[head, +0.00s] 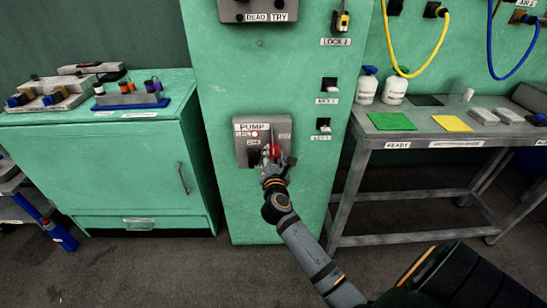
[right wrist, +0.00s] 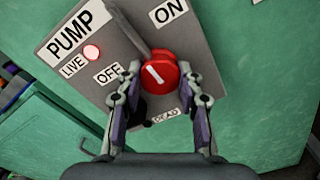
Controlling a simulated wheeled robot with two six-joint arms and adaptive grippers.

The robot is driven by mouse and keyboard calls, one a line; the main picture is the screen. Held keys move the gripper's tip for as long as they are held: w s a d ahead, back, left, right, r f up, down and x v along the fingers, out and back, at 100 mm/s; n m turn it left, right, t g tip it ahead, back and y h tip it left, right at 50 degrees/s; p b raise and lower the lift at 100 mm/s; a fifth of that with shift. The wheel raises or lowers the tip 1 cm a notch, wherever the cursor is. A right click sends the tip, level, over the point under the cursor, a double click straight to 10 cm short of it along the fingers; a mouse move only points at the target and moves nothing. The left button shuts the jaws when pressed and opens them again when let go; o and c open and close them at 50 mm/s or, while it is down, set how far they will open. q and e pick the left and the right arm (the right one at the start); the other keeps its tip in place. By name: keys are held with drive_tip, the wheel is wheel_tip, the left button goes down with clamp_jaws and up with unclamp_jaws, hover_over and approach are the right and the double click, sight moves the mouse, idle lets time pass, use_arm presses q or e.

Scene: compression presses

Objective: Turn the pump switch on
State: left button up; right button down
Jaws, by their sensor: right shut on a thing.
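A grey bar runs up and left from the knob, between the OFF label (right wrist: 108,74) and the ON label (right wrist: 171,12). The lamp beside LIVE (right wrist: 91,52) glows red. The DEAD label shows below the knob, and its lamp is hidden. My right gripper (right wrist: 162,84) is shut on the red knob, one finger on each side; in the head view it covers part of the panel. My left gripper is out of view.
A grey workbench (head: 349,158) with bottles and coloured mats stands right of the cabinet. A low green cupboard (head: 130,170) with trays on top stands left. KEY slots (head: 323,125) are on the cabinet's right side. The floor in front is clear.

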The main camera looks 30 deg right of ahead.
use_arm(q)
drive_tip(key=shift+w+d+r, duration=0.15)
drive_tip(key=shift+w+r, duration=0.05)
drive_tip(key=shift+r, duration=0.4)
use_arm(e)
drive_tip(key=shift+f+m, duration=0.1)
drive_tip(key=shift+m, duration=0.4)
drive_tip(key=c, duration=0.9)
unclamp_jaws()
drive_tip(key=shift+o, duration=0.2)
drive_tip(key=v, duration=0.7)
drive_tip(key=shift+s, duration=0.3)
drive_tip(key=shift+a, duration=0.15)
